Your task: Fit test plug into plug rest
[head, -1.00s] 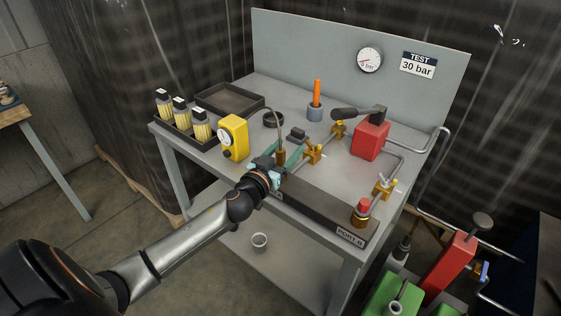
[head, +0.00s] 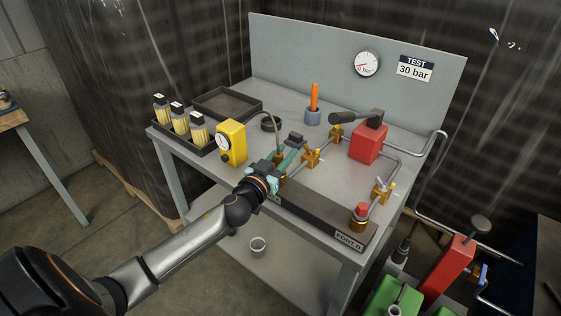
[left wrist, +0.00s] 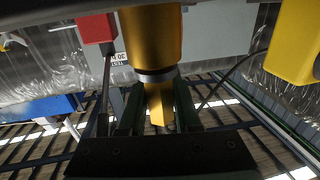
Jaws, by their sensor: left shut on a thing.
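I cannot tell for certain which thing is the plug rest; a dark round ring (head: 270,123) lies behind the plug. My right gripper is not in view.
A yellow gauge box (head: 231,142) stands left of the plug. A brass valve (head: 311,158) and pipes stand close to its right, with the red pump (head: 368,143) behind. A red-capped brass fitting (head: 361,215) stands at port B. An empty dark tray (head: 228,103) is at the back.

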